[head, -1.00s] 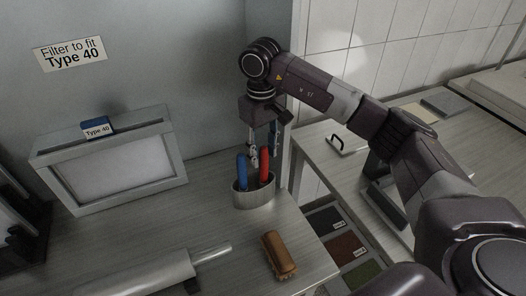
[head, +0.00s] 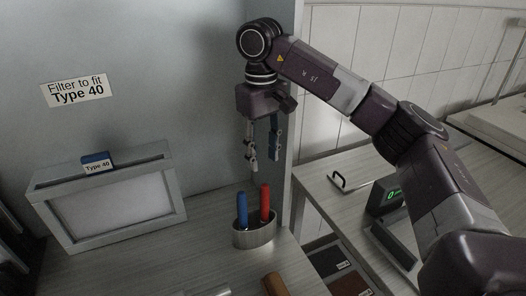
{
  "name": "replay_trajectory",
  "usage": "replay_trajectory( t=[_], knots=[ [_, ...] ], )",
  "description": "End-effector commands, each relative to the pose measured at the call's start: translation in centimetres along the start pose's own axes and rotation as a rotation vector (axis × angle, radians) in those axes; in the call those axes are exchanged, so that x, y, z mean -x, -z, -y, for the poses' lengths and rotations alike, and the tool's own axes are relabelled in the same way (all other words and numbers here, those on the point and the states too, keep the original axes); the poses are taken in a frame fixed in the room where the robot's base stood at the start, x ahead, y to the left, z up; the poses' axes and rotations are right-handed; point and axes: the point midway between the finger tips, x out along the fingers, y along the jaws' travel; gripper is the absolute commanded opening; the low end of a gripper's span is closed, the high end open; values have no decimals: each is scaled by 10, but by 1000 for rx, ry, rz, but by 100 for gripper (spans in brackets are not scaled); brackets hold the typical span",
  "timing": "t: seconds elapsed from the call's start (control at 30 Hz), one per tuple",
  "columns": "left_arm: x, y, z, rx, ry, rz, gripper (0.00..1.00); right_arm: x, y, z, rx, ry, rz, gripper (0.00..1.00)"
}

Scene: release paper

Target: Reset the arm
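My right arm comes in from the right. Its gripper (head: 262,164) points down above the metal cup (head: 253,238), with its two fingers apart and nothing between them. The cup stands on the worktop by the wall's end and holds a blue-handled tool (head: 242,209) and a red-handled tool (head: 265,203), both upright. The fingertips are clear of both handles. My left gripper is not in view.
A grey framed box (head: 108,205) with a Type 40 tag (head: 97,163) stands at left against the wall. A brown-handled item (head: 275,284) lies at the front edge. A device with a green display (head: 393,194) stands on the right-hand table.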

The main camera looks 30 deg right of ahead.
Motion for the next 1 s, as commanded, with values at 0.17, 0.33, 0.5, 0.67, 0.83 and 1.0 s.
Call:
replay_trajectory(
  t=[0.17,0.33,0.5,0.67,0.83,1.0],
  knots=[
    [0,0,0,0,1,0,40,9,0,0,1,0,0,36],
    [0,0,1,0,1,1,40,9,0,0,1,1,1,36],
    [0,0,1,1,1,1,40,9,0,0,1,1,0,36],
    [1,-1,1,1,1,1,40,10,0,0,1,1,0,36],
    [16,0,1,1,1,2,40,26,0,0,1,1,-1,36],
    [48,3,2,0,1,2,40,58,-1,0,1,1,0,36]
  ],
)
